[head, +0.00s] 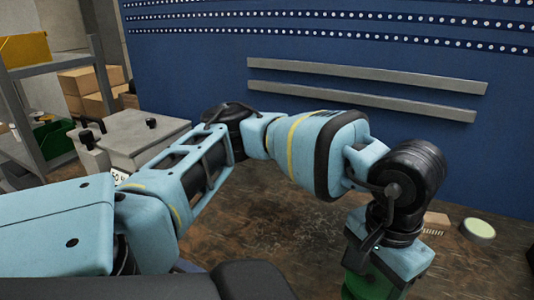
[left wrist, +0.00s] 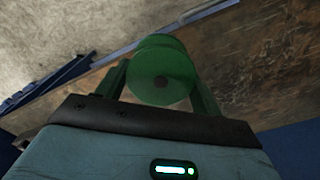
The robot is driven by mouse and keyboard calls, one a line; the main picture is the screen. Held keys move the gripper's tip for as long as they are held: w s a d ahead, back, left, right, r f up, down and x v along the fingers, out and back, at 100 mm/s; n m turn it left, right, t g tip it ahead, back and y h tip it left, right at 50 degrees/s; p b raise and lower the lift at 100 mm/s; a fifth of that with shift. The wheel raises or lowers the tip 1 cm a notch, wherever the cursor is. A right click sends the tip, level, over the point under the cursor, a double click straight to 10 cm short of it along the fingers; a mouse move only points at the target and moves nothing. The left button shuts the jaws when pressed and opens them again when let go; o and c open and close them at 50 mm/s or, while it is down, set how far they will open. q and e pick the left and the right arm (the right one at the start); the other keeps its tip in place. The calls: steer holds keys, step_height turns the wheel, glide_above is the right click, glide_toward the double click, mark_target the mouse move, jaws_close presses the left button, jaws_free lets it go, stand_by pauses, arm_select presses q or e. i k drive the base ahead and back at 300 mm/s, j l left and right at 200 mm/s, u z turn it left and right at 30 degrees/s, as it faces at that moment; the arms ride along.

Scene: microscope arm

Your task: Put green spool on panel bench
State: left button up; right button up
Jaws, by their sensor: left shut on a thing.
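The panel bench has a worn brown top (head: 285,215) and a blue perforated back panel (head: 200,45). The wrist view shows the spool over the bench edge; its height is unclear. My right gripper is out of view.
A pale green round disc (head: 479,230) and a small cardboard-coloured block (head: 436,219) lie on the bench at right. A grey box-like fixture (head: 135,135) stands at left. Two grey rails (head: 365,72) cross the panel. Shelving with cartons (head: 90,85) stands far left. The bench middle is clear.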

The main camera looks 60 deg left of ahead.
mark_target(313, 230)
steer(key=u, duration=1.25)
steer(key=i+l+u, duration=0.15)
steer(key=i+l, duration=0.1)
steer(key=l, duration=0.3)
steer(key=i+l, duration=0.15)
steer(key=l, duration=0.25)
steer(key=i+l, duration=0.1)
steer(key=l, duration=0.3)
